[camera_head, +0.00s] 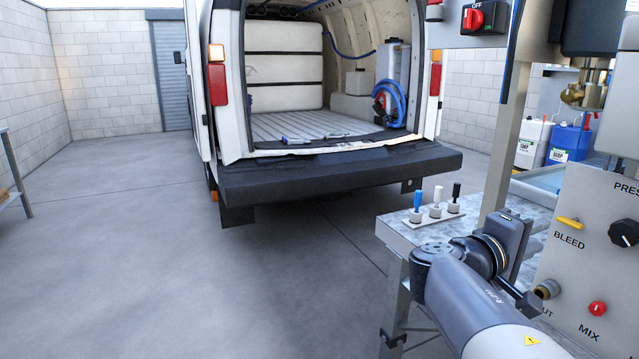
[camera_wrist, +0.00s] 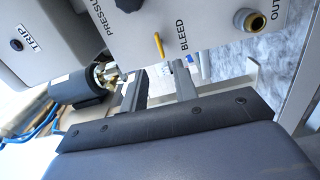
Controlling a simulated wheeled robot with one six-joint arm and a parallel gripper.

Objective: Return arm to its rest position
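My arm reaches in from the bottom right in the head view, bent at a dark joint, its end close in front of the grey control panel (camera_head: 585,245). My gripper (camera_wrist: 160,72) shows in the wrist view as two dark fingers, apart from each other, with nothing visible between them. They point toward the panel's lower side, near the yellow BLEED lever (camera_wrist: 159,46). I cannot tell whether they touch anything. In the head view the fingertips are hard to make out against the panel.
The brass OUT port (camera_head: 547,289) and red MIX knob (camera_head: 597,308) are close to my arm. A steel bench (camera_head: 405,236) bears a holder with blue, white and black tools. A van with an open rear (camera_head: 340,172) stands behind. The floor (camera_head: 130,250) at left is clear.

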